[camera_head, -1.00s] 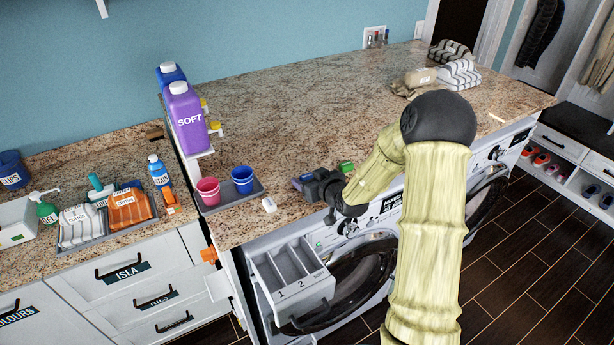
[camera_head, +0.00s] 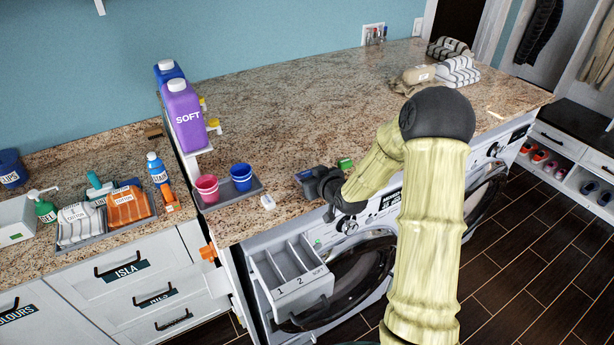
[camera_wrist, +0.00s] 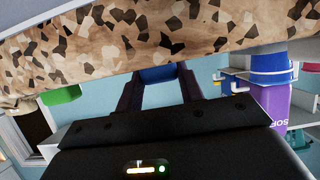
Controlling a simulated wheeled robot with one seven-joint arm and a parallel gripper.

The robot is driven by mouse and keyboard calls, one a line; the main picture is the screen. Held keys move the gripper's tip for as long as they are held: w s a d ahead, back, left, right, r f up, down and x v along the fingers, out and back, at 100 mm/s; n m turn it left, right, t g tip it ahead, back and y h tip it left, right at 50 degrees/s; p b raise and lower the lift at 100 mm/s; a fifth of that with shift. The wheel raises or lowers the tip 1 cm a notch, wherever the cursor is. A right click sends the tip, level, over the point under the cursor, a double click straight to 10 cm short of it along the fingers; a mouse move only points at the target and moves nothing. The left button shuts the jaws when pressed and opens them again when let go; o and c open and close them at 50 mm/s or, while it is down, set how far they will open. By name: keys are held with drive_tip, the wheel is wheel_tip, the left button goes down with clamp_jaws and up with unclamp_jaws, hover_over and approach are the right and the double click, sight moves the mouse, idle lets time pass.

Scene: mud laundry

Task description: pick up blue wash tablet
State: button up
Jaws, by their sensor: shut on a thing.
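The blue wash tablet (camera_wrist: 158,75) shows in the wrist view as a blue block between my two dark fingers, which are shut on it. In the head view my gripper (camera_head: 305,180) is at the front edge of the speckled countertop, above the washing machine. The tablet is mostly hidden there by the dark fingers. I cannot tell whether it is clear of the counter.
A green block (camera_head: 345,163) lies just right of my gripper. A white block (camera_head: 268,202), a pink cup (camera_head: 207,188) and a blue cup (camera_head: 241,177) are to its left. An open detergent drawer (camera_head: 290,275) juts out below.

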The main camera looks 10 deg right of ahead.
wheel_tip(320, 180, up, 10)
drive_tip(key=b, duration=0.1)
drive_tip(key=shift+b, duration=0.35)
idle(0.5)
